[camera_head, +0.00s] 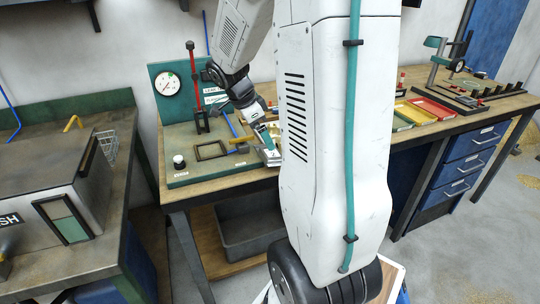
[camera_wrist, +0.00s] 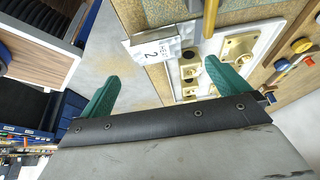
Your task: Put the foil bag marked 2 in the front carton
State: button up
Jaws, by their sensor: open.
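The foil bag marked 2 (camera_wrist: 152,48) shows in the wrist view as a flat, shiny packet with a white label, at the edge of the bench. It lies beyond the fingertips of my gripper (camera_wrist: 158,68), roughly between and ahead of the two green fingers. The fingers are spread wide with nothing between them. In the head view my gripper (camera_head: 266,146) is low over the right part of the green board, largely blocked by my own arm. I cannot make out the front carton in either view.
A white tray with brass parts (camera_wrist: 238,50) lies beside the bag. Coloured trays (camera_head: 425,110) stand further right. A grey bin (camera_head: 248,225) is under the bench.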

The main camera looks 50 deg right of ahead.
aim_at(271, 153)
jog(key=x, duration=0.7)
jog(key=shift+s+a+f, duration=0.2)
jog(key=shift+s+f, duration=0.05)
jog(key=shift+f, duration=0.05)
jog(key=c, duration=1.2)
jog(key=shift+r, duration=0.1)
jog(key=shift+c, duration=0.2)
